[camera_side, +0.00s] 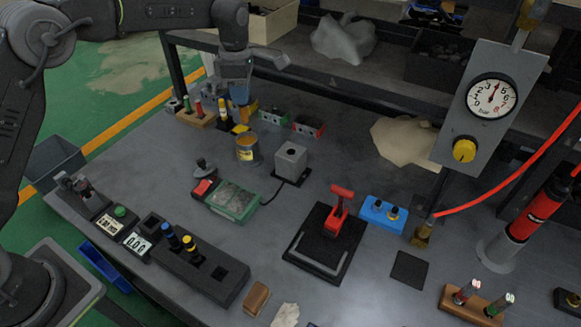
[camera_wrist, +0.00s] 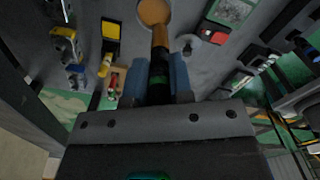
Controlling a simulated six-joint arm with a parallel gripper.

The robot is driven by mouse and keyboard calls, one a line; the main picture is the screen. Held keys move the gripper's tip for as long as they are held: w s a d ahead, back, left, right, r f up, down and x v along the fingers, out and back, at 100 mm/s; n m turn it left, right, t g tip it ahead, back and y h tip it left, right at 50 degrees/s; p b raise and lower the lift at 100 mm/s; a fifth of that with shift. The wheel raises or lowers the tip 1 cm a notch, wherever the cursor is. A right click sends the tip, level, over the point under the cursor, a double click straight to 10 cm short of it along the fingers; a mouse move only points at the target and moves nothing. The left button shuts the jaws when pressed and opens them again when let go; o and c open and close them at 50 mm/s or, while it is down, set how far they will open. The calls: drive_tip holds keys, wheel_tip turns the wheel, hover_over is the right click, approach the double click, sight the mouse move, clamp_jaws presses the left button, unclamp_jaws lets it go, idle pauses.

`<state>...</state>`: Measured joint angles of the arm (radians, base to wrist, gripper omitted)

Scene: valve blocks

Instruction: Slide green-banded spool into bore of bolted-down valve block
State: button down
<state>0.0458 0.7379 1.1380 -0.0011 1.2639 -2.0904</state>
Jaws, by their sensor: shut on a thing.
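My gripper (camera_side: 239,100) hangs over the back left of the bench, beside a wooden rack. A brown-orange length extends from the spool towards the tin. In the side view the fingers mostly hide the spool. A grey cube-shaped block (camera_side: 290,163), which looks like the valve block, sits on a dark plate right of my gripper, with a dark round opening on top. I cannot make out its bolts.
An open tin (camera_side: 247,149) stands between my gripper and the block. The wooden rack (camera_side: 196,118) holds coloured pieces. A green-topped device (camera_side: 232,200), a red-handled tool (camera_side: 338,218) and a blue block (camera_side: 383,214) stand nearer the front. Some bench is clear right of the grey block.

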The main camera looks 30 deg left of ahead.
drive_tip(key=shift+s+d+r+n, duration=0.25)
drive_tip(key=shift+r+n, duration=0.15)
drive_tip(key=shift+r, duration=0.1)
drive_tip(key=w+d+f, duration=0.2)
drive_tip(key=d+f, duration=0.8)
drive_tip(key=d, duration=0.1)
drive_tip(key=shift+w+d+f+n, duration=0.15)
drive_tip(key=shift+d+f+n, duration=0.05)
drive_tip(key=shift+d+n, duration=0.1)
drive_tip(key=shift+f, duration=0.3)
drive_tip(key=shift+f, duration=0.35)
drive_tip(key=c, duration=1)
unclamp_jaws()
